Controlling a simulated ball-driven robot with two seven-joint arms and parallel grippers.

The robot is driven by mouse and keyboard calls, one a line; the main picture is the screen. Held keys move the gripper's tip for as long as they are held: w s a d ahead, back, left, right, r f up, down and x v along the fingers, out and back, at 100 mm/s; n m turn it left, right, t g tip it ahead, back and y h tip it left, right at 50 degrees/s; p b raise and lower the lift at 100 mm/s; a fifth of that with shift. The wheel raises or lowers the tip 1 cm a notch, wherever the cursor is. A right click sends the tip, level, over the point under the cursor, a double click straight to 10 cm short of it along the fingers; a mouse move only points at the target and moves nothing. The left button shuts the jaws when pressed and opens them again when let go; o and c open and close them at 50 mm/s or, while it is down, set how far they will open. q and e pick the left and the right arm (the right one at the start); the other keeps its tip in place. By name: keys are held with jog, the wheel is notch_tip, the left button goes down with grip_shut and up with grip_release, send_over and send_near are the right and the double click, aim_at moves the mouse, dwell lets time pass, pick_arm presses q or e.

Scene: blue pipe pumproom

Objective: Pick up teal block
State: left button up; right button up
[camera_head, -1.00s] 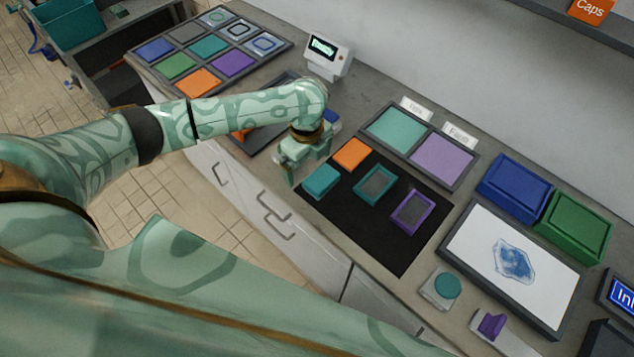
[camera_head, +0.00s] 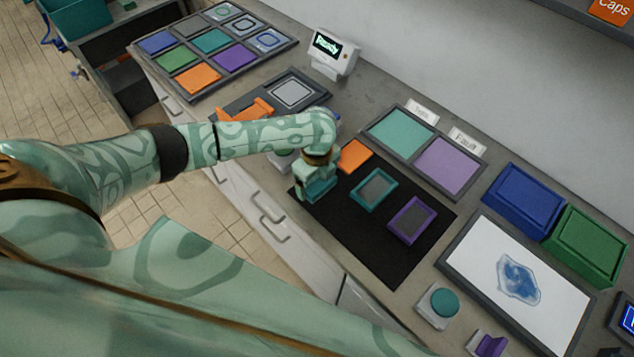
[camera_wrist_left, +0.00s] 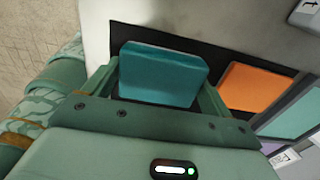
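The teal block (camera_head: 319,190) lies at the left corner of the black mat (camera_head: 375,252), partly covered by my left gripper in the head view. My left gripper (camera_head: 316,186) is down over the block. In the left wrist view the teal block (camera_wrist_left: 162,75) sits between the two fingers of my left gripper (camera_wrist_left: 160,88), one on each side. The fingers look open around it, with little room at the sides; firm contact cannot be made out. My right gripper is not in view.
An orange block (camera_head: 355,156), a teal frame (camera_head: 374,189) and a purple frame (camera_head: 412,220) lie close by on the mat. A tray with teal and purple panels (camera_head: 424,161) stands behind. The mat's front part is clear.

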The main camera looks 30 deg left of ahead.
pick_arm(q)
jog(key=c, duration=0.5)
jog(key=shift+o, duration=0.2)
jog(key=shift+r, duration=0.1)
jog(key=shift+r, duration=0.3)
notch_tip(320, 180, up, 2)
jog(key=shift+w+r+p, duration=0.1)
jog(key=shift+r+p, duration=0.15)
jog(key=shift+p, duration=0.45)
jog(key=s+a+r+p, duration=0.1)
jog(key=s+r+p, duration=0.1)
jog(key=s+r, duration=0.3)
jog(key=s+a+r+p, duration=0.1)
jog(key=s+r+p, duration=0.2)
jog(key=s, duration=0.6)
jog(key=shift+r, duration=0.85)
jog(key=shift+a, duration=0.1)
